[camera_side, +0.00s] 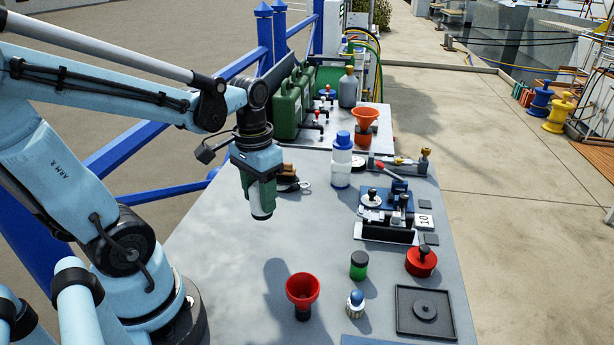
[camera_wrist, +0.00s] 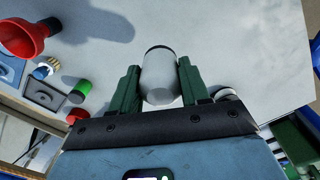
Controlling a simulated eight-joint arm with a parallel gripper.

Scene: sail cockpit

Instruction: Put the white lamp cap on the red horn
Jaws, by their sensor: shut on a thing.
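My gripper (camera_side: 262,200) hangs above the left part of the grey table, pointing down. Its green fingers (camera_wrist: 159,84) are shut on the white lamp cap (camera_wrist: 160,76), a pale rounded cylinder with a dark rim at its far end. In the side view the fingers mostly hide the cap (camera_side: 262,214). The red horn (camera_side: 302,288) stands on the table near the front, its wide mouth up on a dark foot. It is apart from my gripper, to its right and nearer the side camera. In the wrist view the horn (camera_wrist: 28,38) is at upper left.
A white-and-blue bottle (camera_side: 341,160) stands farther back. The table between gripper and horn is clear.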

